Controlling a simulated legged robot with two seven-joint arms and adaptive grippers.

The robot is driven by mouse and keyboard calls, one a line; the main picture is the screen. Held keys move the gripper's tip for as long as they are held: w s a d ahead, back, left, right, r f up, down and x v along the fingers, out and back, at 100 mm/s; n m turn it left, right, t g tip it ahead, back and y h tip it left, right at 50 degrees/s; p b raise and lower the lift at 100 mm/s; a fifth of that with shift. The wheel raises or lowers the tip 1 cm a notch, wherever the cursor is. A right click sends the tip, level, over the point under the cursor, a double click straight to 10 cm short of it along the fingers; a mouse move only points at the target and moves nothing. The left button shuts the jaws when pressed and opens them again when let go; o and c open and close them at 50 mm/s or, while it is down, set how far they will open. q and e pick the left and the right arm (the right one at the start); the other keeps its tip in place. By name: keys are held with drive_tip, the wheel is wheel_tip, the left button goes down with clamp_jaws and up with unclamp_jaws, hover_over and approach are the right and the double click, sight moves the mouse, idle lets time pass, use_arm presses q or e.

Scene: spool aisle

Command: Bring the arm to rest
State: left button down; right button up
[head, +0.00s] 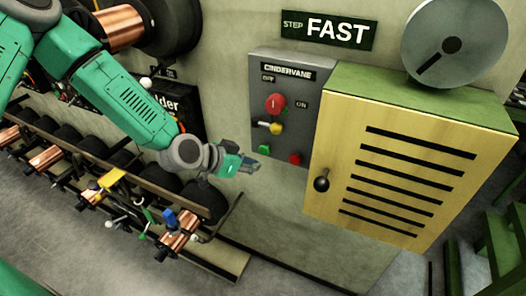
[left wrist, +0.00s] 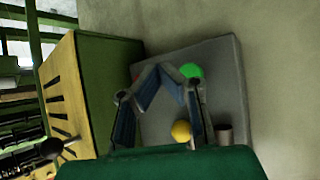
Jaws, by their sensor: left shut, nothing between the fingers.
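My left arm is green with grey joints and reaches in from the left in the head view. Its gripper (head: 248,167) is shut and empty, in front of the wall just left of the lower part of a grey control box (head: 262,88). In the left wrist view the gripper (left wrist: 163,72) shows with its fingertips together, and the grey box (left wrist: 222,70) lies behind it. The box carries a red knob (head: 276,103), a yellow knob (head: 276,128), a green button (head: 264,151) and a red button (head: 295,158). My right gripper is not in view.
A yellow slatted cabinet (head: 345,150) with a black knob (head: 321,184) stands right of the box, with a grey disc (head: 478,45) on top. Racks of copper spools (head: 45,158) run along the lower left. Bare floor (head: 60,235) shows at the bottom left.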

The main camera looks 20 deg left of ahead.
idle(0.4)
use_arm(q)
drive_tip(key=s+d+f+n+g+y+b, duration=0.25)
drive_tip(key=s+f+g, duration=0.25)
drive_tip(key=s+f, duration=1)
drive_tip(key=s+a+f+n+g+y+b, duration=0.1)
drive_tip(key=s+a+f, duration=0.1)
drive_tip(key=s, duration=0.6)
drive_tip(key=s+a+f+n+g+y, duration=0.2)
drive_tip(key=s, duration=0.6)
drive_tip(key=shift+s+a+f+g+b, duration=0.2)
drive_tip(key=shift+a+f+g+b, duration=0.1)
drive_tip(key=shift+a+f+b, duration=0.05)
drive_tip(key=shift+w+d, duration=0.15)
